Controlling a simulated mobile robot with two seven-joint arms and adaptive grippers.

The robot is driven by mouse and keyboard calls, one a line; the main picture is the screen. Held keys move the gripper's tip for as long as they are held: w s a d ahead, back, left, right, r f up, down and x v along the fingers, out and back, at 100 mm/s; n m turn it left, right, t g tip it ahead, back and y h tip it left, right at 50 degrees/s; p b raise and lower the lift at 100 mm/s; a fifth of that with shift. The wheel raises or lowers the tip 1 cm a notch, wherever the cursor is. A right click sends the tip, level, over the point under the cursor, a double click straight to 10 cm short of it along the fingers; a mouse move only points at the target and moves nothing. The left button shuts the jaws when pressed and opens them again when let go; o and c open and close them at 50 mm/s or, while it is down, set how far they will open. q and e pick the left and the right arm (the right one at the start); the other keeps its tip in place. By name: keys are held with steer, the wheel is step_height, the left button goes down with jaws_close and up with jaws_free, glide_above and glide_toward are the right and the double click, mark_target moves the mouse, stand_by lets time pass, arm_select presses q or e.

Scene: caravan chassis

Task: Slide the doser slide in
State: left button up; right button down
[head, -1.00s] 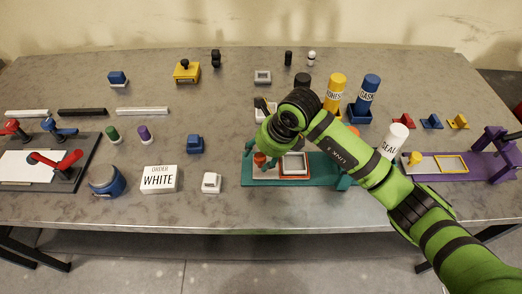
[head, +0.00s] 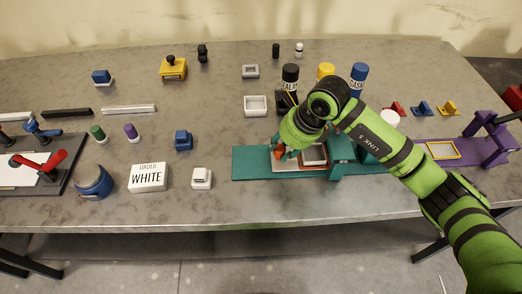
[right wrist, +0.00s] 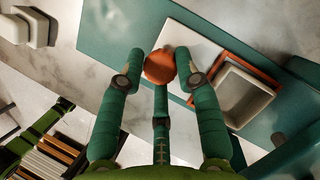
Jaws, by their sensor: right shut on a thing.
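The doser slide (head: 287,166) is a pale plate with an orange knob (right wrist: 160,66) and an orange frame (right wrist: 231,57) around a light cup. It lies on the long teal base (head: 248,164), its framed end close to the teal upright housing (head: 340,168). My right gripper (head: 281,153) is shut on the orange knob; the right wrist view shows a teal finger on each side of it. The slide's plate (right wrist: 188,44) and frame lie to the right of the knob there. My arm hides part of the housing in the head view. My left gripper is not in view.
Labelled bottles, including a yellow one (head: 326,70) and a blue one (head: 358,76), stand behind my arm. A white square container (head: 255,105) sits behind the base. A purple fixture (head: 478,150) is at right. A white cube-like piece (head: 202,178) stands left of the base.

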mark_target(299, 165)
steer(key=shift+w+d+r, duration=0.35)
steer(key=shift+d+r, duration=0.1)
steer(key=shift+d, duration=0.05)
steer(key=shift+a, duration=0.2)
steer(key=c, duration=0.9)
jaws_free()
steer(key=shift+c, duration=0.2)
steer(key=shift+f, duration=0.2)
steer(key=v, duration=1.2)
